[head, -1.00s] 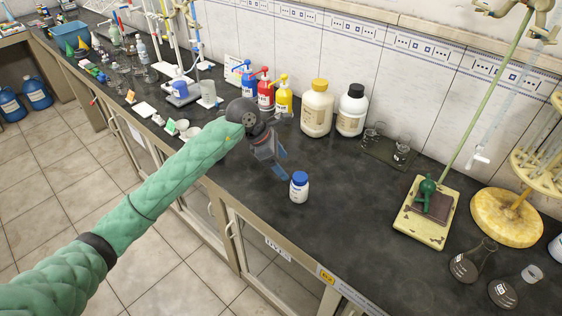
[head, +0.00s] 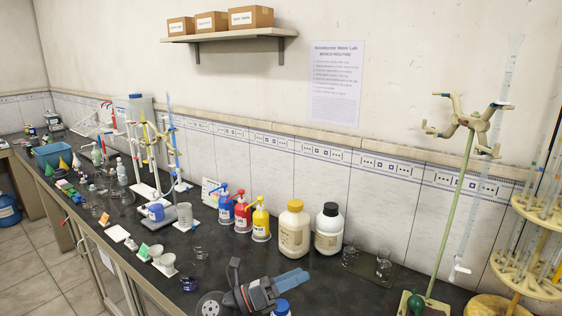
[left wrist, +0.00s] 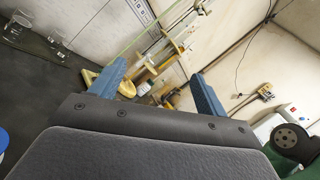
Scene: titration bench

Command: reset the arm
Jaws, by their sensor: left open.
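My left gripper (head: 294,279) is low in the middle of the head view, above the dark bench, with its blue fingers pointing right. In the left wrist view the two blue fingers of my left gripper (left wrist: 158,90) stand wide apart with nothing between them. A small jar's blue cap (head: 281,307) shows below the gripper at the bottom edge of the head view. The rest of the jar is cut off. The gripper does not hold it. My right gripper is in neither view.
A burette stand (head: 463,190) and a round tiered rack (head: 532,268) are at the right.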

